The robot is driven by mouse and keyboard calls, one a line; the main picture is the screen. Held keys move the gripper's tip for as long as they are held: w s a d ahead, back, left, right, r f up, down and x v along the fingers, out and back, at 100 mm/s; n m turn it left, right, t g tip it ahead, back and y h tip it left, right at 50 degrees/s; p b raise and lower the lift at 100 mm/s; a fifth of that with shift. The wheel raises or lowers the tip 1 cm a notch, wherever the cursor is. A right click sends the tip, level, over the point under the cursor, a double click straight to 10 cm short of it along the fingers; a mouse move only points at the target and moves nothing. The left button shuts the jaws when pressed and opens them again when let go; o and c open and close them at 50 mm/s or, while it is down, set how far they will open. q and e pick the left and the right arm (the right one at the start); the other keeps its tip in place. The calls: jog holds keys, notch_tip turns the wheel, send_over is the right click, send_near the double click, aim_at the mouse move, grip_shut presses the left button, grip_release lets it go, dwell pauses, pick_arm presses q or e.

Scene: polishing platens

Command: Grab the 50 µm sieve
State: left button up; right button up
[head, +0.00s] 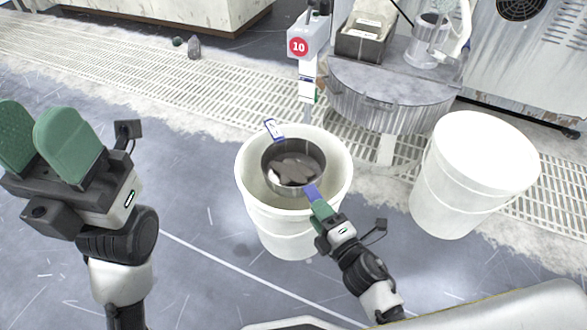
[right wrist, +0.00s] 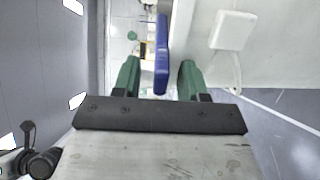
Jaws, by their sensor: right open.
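A round metal sieve (head: 267,168) with dark grey pieces inside sits in the mouth of a white bucket (head: 277,228). It has a blue-and-white handle at its far left and a blue handle (head: 311,192) at its near right. No mesh-size label is readable. My right gripper (head: 318,204) is at the near handle. In the right wrist view the blue handle (right wrist: 161,55) stands between the two green fingers (right wrist: 158,80), with gaps on both sides. My left gripper (head: 42,140) is open and empty at the far left, away from the bucket.
A second white bucket (head: 468,175) with a closed top stands at the right. A post with a red "10" sign (head: 298,46) rises behind the sieve.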

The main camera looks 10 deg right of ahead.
grip_shut()
jog(key=shift+r, duration=0.15)
dwell(0.4)
